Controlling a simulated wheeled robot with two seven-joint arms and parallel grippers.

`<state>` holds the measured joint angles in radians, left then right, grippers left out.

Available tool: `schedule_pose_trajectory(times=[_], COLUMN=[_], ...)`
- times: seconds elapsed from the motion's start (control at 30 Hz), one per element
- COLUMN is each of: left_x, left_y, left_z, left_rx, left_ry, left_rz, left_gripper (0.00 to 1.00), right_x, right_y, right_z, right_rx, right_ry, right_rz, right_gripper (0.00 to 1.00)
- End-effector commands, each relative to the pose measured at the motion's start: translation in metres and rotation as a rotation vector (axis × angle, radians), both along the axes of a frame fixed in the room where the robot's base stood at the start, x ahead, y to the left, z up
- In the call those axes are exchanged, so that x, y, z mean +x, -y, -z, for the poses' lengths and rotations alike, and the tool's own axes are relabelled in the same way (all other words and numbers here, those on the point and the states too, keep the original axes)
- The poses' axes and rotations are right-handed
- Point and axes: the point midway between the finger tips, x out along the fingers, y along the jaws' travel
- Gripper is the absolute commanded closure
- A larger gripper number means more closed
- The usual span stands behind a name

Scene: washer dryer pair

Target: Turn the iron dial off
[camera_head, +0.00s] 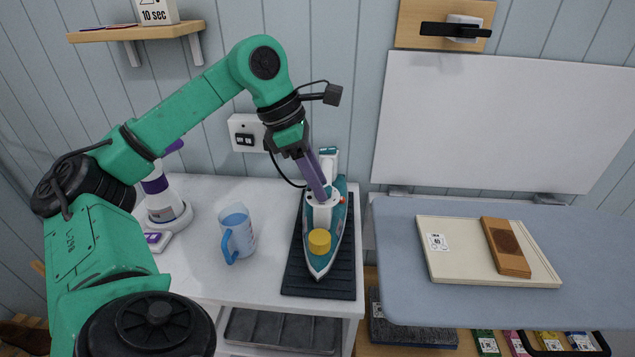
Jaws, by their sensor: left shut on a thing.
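A teal and white iron (335,235) lies flat on a black ribbed mat (290,275) on the white counter, with its tip toward me. A round yellow dial (320,241) sits on top of the iron near the tip. My left gripper (321,196) reaches down from above with purple fingers. It is shut on the white upper part of the iron, just behind the yellow dial and apart from it. The fingers hide part of the iron's handle. The dial's markings are too small to read. My right gripper is not in view.
A blue mug (237,235) and a spray bottle (160,195) stand left of the mat. A wall switch (246,133) is behind. An ironing board (400,230) at right holds a cream board (450,265) with a wooden block (505,247).

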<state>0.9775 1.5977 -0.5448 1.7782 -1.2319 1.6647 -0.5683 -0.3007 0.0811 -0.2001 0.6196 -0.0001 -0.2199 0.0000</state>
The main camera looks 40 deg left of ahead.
Motion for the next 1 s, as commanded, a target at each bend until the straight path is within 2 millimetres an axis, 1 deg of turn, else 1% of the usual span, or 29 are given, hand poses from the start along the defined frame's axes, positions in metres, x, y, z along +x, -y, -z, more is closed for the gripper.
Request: schedule_pose_trajectory(times=[0.03, 0.27, 0.6, 0.8, 1.0], left_x=[-0.001, -0.002, -0.003, -0.003, -0.003], left_y=[0.000, 0.002, 0.005, 0.006, 0.006], left_z=[0.002, 0.000, -0.002, -0.002, -0.001], left_rx=[0.003, 0.003, 0.002, 0.001, 0.001], left_ry=[0.002, 0.001, 0.002, 0.002, 0.002], left_rz=[-0.042, -0.260, -0.541, -0.646, -0.701], left_gripper=[1.00, 1.00, 1.00, 1.00, 1.00], right_x=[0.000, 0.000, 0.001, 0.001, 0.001], right_y=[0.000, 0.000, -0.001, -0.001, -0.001], right_z=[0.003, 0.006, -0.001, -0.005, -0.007], right_rx=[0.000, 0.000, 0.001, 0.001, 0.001], right_ry=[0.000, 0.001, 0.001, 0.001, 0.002], right_rz=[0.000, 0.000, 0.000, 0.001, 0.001], right_gripper=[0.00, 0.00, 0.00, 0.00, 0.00])
